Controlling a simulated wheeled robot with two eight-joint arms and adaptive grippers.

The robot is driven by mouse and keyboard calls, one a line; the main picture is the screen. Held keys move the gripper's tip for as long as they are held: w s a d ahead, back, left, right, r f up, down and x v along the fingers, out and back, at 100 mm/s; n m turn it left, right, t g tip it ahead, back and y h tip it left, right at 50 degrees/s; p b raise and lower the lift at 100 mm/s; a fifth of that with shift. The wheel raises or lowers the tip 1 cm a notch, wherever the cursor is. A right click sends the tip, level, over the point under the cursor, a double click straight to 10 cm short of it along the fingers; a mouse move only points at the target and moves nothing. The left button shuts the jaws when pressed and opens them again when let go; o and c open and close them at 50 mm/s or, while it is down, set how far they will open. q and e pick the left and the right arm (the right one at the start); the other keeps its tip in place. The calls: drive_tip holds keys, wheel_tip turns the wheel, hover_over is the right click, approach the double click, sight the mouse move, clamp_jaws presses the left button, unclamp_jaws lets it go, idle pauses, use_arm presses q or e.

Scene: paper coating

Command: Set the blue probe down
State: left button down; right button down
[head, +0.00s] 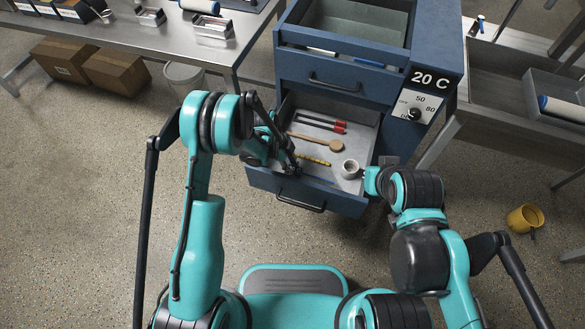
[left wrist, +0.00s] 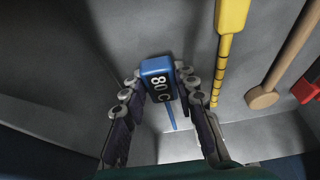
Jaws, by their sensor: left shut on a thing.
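I cannot tell whether the probe touches the floor. In the head view the probe is mostly hidden by the gripper. My right arm ends beside the drawer's right side, by a grey mug (head: 350,168); its fingers do not show clearly.
Beside the blue probe lies a yellow probe (left wrist: 231,20) with a banded rod, then a wooden spoon (left wrist: 265,96) and red-ended tools (head: 339,127). An upper drawer (head: 345,62) is open above. A yellow mug (head: 524,218) lies on the floor at right.

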use_arm(q)
drive_tip(key=shift+f, duration=0.45)
drive_tip(key=c, duration=1.2)
unclamp_jaws()
drive_tip(key=shift+f, duration=0.1)
